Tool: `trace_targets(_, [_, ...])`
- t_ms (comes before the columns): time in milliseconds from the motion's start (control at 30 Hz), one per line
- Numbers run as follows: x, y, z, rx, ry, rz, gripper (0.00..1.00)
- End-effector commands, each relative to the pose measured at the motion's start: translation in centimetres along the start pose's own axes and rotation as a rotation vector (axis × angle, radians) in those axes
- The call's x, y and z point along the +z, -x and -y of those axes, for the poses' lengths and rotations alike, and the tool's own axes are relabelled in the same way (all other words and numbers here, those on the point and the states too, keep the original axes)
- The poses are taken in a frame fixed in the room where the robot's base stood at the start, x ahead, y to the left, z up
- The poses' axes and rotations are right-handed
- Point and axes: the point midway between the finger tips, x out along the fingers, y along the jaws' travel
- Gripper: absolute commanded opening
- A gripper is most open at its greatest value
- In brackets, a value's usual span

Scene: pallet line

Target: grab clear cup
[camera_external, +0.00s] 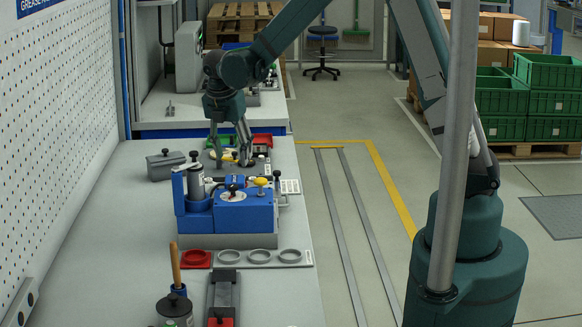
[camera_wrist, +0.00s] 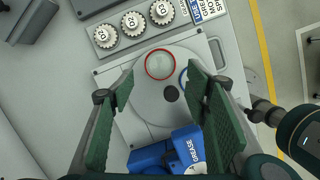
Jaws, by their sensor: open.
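A clear round cup (camera_wrist: 160,64) with a red rim shows in the wrist view. It sits on a round grey disc (camera_wrist: 145,100) on a grey plate. A second round piece with a blue rim (camera_wrist: 183,76) is just right of it, partly hidden by my right finger. My gripper (camera_wrist: 160,84) is open, with its green-padded fingers spread to either side and nothing between them in its grasp. The red-rimmed cup lies ahead of the fingertips, near the middle of the gap. In the external view, my gripper (camera_external: 232,162) points down over the far part of the bench; the cup cannot be made out there.
Three numbered round pieces (camera_wrist: 133,23) sit in a grey holder beside the plate. A blue block marked GREASE (camera_wrist: 186,150) is close below. On the bench, a blue fixture (camera_external: 243,212) stands nearer the camera, and a dark grey box (camera_external: 165,165) lies left of my gripper.

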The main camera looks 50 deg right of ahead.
Motion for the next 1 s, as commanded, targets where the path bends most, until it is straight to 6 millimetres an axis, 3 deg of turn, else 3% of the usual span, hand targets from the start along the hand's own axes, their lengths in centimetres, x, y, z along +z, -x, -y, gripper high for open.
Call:
trace_targets(300, [0.0,-0.1,0.0,0.000,-0.001,0.000,0.47])
trace_targets(700, [0.0,-2.5,0.0,0.000,-0.002,0.000,0.47])
trace_targets(1000, [0.0,-2.6,0.0,0.000,-0.002,0.000,0.47])
